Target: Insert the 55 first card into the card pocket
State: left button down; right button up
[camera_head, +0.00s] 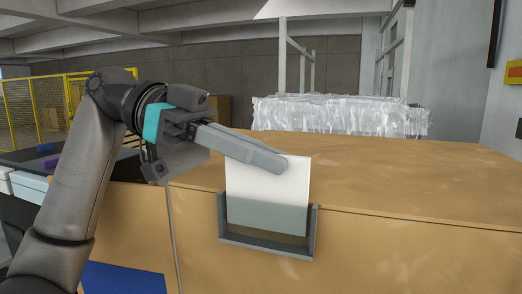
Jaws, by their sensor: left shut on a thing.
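A white card (266,188) stands upright at the front face of a tan box. My left gripper (276,163) comes in from the left and is shut on the card's top edge. The grey card pocket (268,245) is a U-shaped holder on the box's front face. The card's lower part lies between the pocket's side walls in this view, and a shaded band crosses it there. The card's bottom edge appears a little above the pocket's bottom rail; how deep it sits behind the rim I cannot tell. Any writing on the card is not visible. My right gripper is not in view.
The tan box (400,185) fills the centre and right, with a wide bare top. A blue panel (123,278) shows on the front at lower left. A stack wrapped in clear film (340,115) stands behind. Yellow fencing (35,110) is far left.

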pick_arm(q)
jog(key=shift+f, duration=0.15)
jog(key=c, duration=0.9)
grip_release()
jog(key=shift+c, duration=0.2)
jog(key=v, duration=1.4)
jog(key=shift+a, duration=0.1)
jog(key=shift+w+a+r, duration=0.15)
jog(key=shift+a+r, duration=0.05)
jog(key=shift+a, duration=0.3)
